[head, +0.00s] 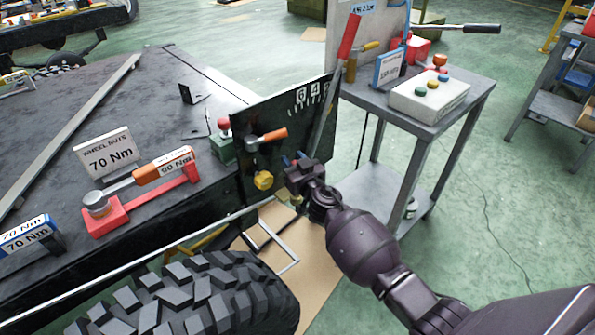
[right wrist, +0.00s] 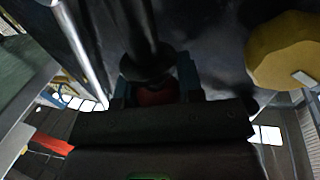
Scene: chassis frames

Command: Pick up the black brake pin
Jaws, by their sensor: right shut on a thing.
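My right gripper (head: 297,164) is in front of the black upright panel (head: 308,114) at the corner of the dark chassis. In the right wrist view its fingers are shut around a black pin (right wrist: 146,64) with a round collar, which I take to be the brake pin. The pin's shaft runs away from the gripper towards a dark surface; whether it is seated there I cannot tell. Something dull red shows between the fingers below the collar. In the head view the gripper hides the pin. My left gripper is not in view.
A yellow knob (head: 263,181) and an orange-handled lever (head: 268,137) are on the panel, just left of the gripper. A grey table (head: 455,103) with a button box (head: 430,96) stands to the right. A big tyre (head: 190,295) is below left.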

